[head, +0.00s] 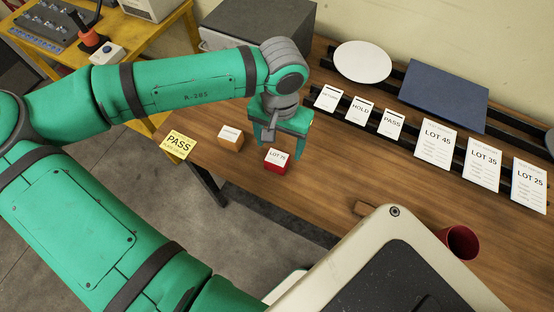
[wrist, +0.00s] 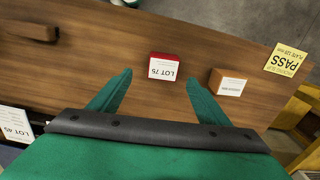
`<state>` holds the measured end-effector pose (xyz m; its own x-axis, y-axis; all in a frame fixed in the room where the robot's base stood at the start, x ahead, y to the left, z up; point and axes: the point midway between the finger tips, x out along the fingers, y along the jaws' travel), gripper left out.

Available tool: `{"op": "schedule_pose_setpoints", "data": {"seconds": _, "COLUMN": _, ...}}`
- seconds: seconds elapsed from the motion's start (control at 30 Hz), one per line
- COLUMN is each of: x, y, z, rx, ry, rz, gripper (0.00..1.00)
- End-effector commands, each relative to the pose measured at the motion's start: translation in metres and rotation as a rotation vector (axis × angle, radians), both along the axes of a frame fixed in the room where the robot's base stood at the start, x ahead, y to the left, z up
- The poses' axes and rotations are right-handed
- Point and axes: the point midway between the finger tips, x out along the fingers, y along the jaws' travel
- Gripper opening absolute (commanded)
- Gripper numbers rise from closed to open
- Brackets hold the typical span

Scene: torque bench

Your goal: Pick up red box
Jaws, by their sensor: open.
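The red box (head: 278,161) stands on the wooden bench near its front edge, with a white "LOT 75" label on top. In the wrist view the red box (wrist: 164,67) lies ahead of my fingertips, between their lines. My gripper (head: 281,148) is open and empty, close above and behind the red box in the head view. In the wrist view my gripper (wrist: 160,80) shows both green fingers spread wide, with nothing between them but bench and the box beyond.
An orange-brown box (head: 231,138) stands just left of the red box. A yellow PASS card (head: 177,145) lies at the bench's left edge. Label cards (head: 438,141) stand along a rack at the back. A red cup (head: 460,242) and a wooden block (head: 366,209) are at right.

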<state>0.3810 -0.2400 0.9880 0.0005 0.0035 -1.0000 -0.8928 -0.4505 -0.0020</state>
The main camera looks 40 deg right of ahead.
Motion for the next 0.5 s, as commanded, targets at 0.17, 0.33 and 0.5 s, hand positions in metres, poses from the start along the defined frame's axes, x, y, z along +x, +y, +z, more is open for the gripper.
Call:
{"op": "schedule_pose_setpoints", "data": {"seconds": 0.17, "x": 0.0, "y": 0.0, "z": -0.025, "rx": -0.001, "ry": 0.002, "rz": 0.0, "gripper": 0.7}}
{"op": "schedule_pose_setpoints", "data": {"seconds": 0.33, "x": 0.0, "y": 0.0, "z": -0.035, "rx": -0.001, "ry": 0.0, "rz": -0.001, "gripper": 0.7}}
{"op": "schedule_pose_setpoints", "data": {"seconds": 0.5, "x": 0.004, "y": 0.002, "z": -0.053, "rx": -0.001, "ry": 0.0, "rz": -0.002, "gripper": 0.7}}
